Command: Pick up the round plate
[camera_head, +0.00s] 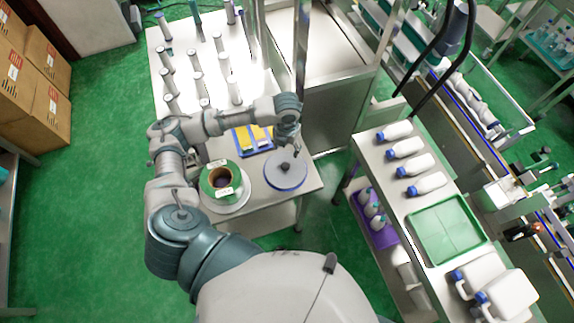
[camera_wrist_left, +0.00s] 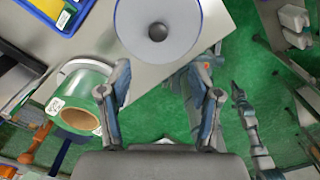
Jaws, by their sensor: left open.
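The round plate (camera_head: 286,172) is a grey disc with a blue rim and a dark knob in its middle. It lies flat at the near right corner of the white table. In the left wrist view the plate (camera_wrist_left: 182,42) is at the top, partly cut off by the frame edge. My left gripper (camera_head: 297,150) is above the far side of the plate, apart from it. In the left wrist view its two fingers (camera_wrist_left: 160,78) are spread with nothing between them.
A green roll with a brown core (camera_head: 209,190) stands on a pale round base left of the plate. A blue tray with yellow items (camera_head: 240,141) lies behind. Several upright white cylinders fill the far table. A cart with bottles and a green tray (camera_head: 447,229) stands to the right.

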